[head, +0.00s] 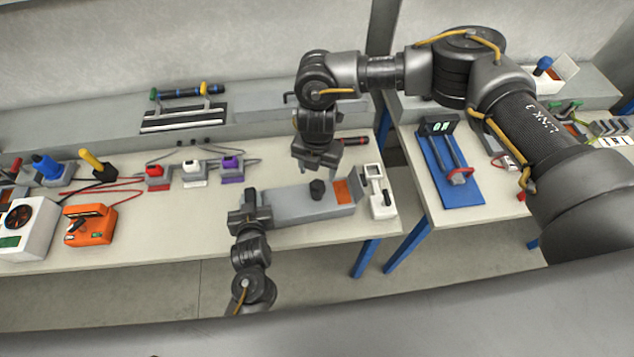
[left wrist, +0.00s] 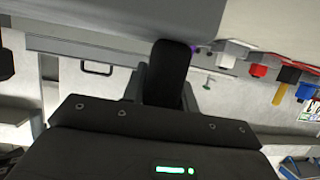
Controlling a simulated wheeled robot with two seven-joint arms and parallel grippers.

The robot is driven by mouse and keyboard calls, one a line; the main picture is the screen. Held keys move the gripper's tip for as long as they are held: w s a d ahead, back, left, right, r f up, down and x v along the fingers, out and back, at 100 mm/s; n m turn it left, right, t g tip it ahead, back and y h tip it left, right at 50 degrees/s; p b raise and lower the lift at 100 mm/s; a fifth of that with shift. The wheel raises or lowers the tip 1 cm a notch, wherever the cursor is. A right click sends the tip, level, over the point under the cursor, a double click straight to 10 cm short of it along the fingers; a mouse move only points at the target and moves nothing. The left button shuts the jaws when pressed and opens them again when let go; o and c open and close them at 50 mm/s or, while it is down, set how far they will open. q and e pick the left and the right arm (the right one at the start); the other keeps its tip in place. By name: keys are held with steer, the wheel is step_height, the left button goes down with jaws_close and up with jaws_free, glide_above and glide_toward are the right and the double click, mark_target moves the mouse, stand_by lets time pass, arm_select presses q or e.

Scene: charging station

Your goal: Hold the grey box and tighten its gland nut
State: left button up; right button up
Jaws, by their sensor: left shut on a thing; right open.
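The grey box (head: 292,203) lies on the near part of the bench, with its lid standing up at its right end and an orange patch inside. A black gland nut (head: 317,187) stands upright on its top. My left gripper (head: 255,203) is shut on the box's left end. In the left wrist view the grey box (left wrist: 130,15) fills the top edge, and a dark finger reaches up to it. My right gripper (head: 318,164) is open and empty, pointing down above and behind the gland nut and apart from it.
A white device (head: 379,195) stands close to the box's right end. Red, white and purple connectors (head: 193,172) stand to the left, and an orange case (head: 90,224) lies further left. A dark tool with a red part (head: 352,141) lies behind the right gripper.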

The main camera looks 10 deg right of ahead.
mark_target(317, 184)
step_height(317, 184, down, 7)
stand_by(0.3)
steer(key=c, duration=1)
steer(key=m, duration=0.3)
steer(key=shift+m, duration=0.3)
steer(key=m, duration=0.3)
steer(key=shift+m, duration=0.3)
steer(key=m, duration=0.6)
steer(key=shift+m, duration=0.4)
